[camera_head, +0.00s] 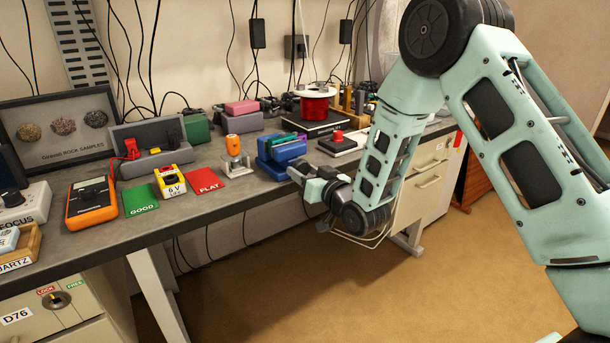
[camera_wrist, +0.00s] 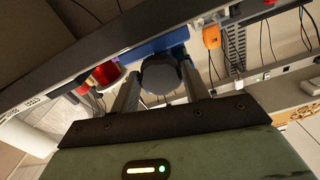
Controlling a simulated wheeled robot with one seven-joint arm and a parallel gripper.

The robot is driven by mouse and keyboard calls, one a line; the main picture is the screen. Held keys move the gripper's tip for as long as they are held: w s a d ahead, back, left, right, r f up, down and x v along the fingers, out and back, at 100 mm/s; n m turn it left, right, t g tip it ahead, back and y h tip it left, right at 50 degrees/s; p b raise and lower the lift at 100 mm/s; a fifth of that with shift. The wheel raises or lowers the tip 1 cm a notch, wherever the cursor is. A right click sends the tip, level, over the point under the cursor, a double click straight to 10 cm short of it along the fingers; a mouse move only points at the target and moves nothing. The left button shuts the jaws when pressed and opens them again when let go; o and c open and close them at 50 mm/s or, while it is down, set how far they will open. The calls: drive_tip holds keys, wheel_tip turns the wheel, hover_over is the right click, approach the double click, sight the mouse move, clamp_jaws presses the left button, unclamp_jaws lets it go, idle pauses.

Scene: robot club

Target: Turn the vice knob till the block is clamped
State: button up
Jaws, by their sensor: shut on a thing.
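The blue vice (camera_head: 280,155) stands at the front edge of the bench in the head view. Part of its blue body (camera_wrist: 155,45) shows across the top of the wrist view. My gripper (camera_head: 300,173) is at the vice's front side, reaching in from the right. In the wrist view its two fingers are closed on the sides of a round dark grey knob (camera_wrist: 160,74). In the head view my gripper hides the knob. I cannot make out the block or the gap between the vice jaws clearly.
Left of the vice stand an orange-topped post (camera_head: 233,146), a red FLAT mat (camera_head: 205,181), a yellow 6 V battery (camera_head: 170,181), a green GOOD mat (camera_head: 140,199) and an orange meter (camera_head: 91,202). A red wire spool (camera_head: 314,104) is behind. Open floor lies in front.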

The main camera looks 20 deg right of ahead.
drive_tip(key=m+b, duration=0.2)
drive_tip(key=m, duration=0.2)
drive_tip(key=shift+f, duration=0.1)
drive_tip(key=m+b, duration=0.1)
drive_tip(key=m, duration=0.3)
drive_tip(key=shift+m, duration=0.4)
drive_tip(key=m, duration=0.4)
drive_tip(key=shift+m, duration=0.3)
drive_tip(key=m, duration=0.5)
drive_tip(key=shift+r, duration=0.2)
drive_tip(key=shift+a, duration=0.1)
idle(0.4)
drive_tip(key=o, duration=1)
drive_tip(key=shift+s, duration=0.1)
